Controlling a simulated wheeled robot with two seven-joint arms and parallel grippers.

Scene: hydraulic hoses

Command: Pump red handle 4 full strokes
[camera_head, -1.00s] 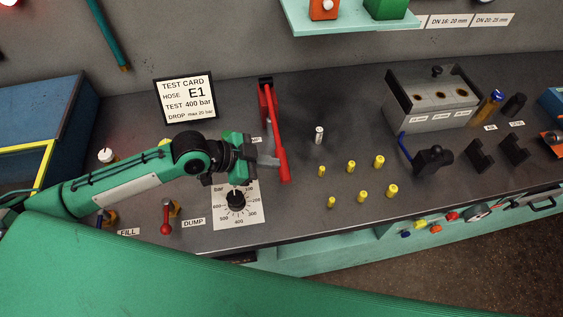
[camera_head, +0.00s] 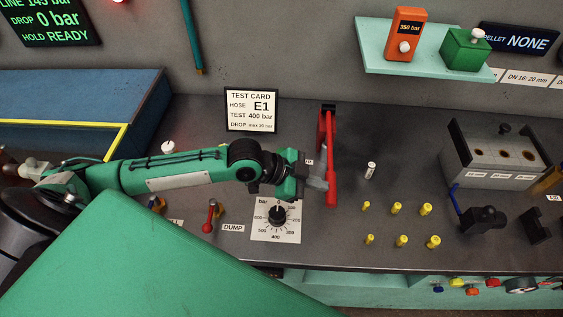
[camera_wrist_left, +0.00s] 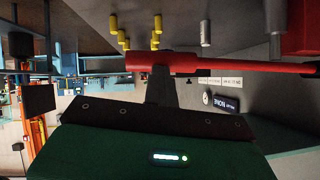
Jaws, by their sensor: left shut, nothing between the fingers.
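The red pump handle (camera_head: 330,160) stands on the bench, hinged at a red bracket. In the left wrist view the red handle (camera_wrist_left: 215,64) lies across the picture, right at the fingertips. My left gripper (camera_head: 322,178) is shut at the lower end of the handle, with nothing seen between its fingers. It also shows in the left wrist view (camera_wrist_left: 160,85), its dark fingers against or just beside the red grip; contact is hard to tell. A pressure dial (camera_head: 277,216) marked in bar lies below the gripper. My right gripper is out of view.
A test card (camera_head: 251,110) reading E1, 400 bar stands behind my arm. A red dump lever (camera_head: 208,218) is left of the dial. A display (camera_head: 45,22) shows HOLD READY.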

